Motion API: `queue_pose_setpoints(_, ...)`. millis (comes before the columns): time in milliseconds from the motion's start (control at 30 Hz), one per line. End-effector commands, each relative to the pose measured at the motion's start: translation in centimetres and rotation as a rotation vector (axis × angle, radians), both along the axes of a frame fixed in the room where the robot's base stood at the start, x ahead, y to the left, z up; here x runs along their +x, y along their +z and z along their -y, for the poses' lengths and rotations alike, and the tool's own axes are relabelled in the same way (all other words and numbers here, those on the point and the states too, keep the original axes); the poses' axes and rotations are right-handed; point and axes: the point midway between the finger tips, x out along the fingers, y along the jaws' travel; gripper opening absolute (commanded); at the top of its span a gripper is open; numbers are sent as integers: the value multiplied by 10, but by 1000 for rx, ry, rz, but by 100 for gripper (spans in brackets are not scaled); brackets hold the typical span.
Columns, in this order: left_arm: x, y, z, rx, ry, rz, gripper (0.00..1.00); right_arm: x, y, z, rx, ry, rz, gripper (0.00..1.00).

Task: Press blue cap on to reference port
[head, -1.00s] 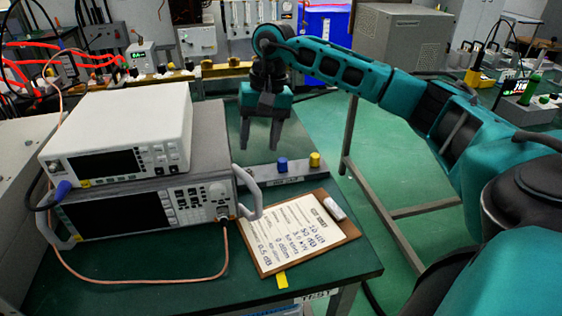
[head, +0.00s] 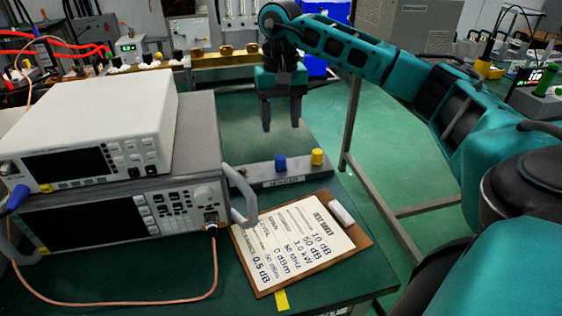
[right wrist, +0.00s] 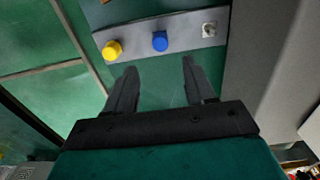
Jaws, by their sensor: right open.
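The blue cap (head: 280,163) stands on a grey metal bar (head: 297,174) on the green bench, left of a yellow cap (head: 317,157). In the right wrist view the blue cap (right wrist: 160,41) sits between the yellow cap (right wrist: 112,50) and a small metal connector (right wrist: 209,29). I cannot tell whether that connector is the reference port. My right gripper (head: 281,127) is open and empty, fingers pointing down, above the bench behind the bar. In the wrist view the cap lies beyond and between its fingertips (right wrist: 158,63). My left gripper is not in view.
Two stacked instruments (head: 100,210) fill the left, with a handle (head: 242,200) near the bar and a copper-coloured cable in front. A clipboard (head: 300,245) lies in front of the bar. The bench behind the bar is clear.

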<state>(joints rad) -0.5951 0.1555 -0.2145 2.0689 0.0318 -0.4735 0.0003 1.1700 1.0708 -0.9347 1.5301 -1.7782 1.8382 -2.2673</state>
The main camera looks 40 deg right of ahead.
Motion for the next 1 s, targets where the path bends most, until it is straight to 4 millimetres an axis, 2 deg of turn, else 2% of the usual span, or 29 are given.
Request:
queue_pose_setpoints(267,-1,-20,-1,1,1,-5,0,0,-19,0,0,0,-1,54)
queue_pose_setpoints(567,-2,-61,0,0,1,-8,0,0,-61,0,0,0,-1,54)
queue_pose_setpoints(800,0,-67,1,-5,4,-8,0,0,-86,0,0,0,0,54)
queue_pose_setpoints(1000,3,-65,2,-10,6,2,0,0,-91,0,1,0,0,54)
